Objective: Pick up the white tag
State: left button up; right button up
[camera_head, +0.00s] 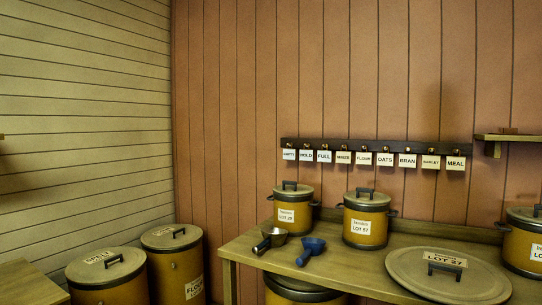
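Several small pale tags hang in a row from a dark peg rail (375,146) on the brown plank wall. From left they appear to read EMPTY (289,155), HOLD (306,156), FULL (324,156), MAIZE (343,157), FLOUR (364,158), OATS (385,160), BRAN (407,160), BARLEY (430,162) and MEAL (455,164). All look white to cream, with the left ones slightly cooler in tone; I cannot tell which one is the white tag. Neither gripper is in view.
A wooden bench (345,268) below the rail carries lidded yellow canisters (293,217), (366,227), (522,247), a grey scoop (275,234), a blue scoop (311,245) and a large round lid (450,283). Lidded bins (172,267), (107,285) stand left. A shelf (510,138) juts out right.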

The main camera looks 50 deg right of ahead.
aim_at(324, 156)
jog(key=z, duration=0.45)
jog(key=i, duration=1.5)
jog(key=z, duration=0.9)
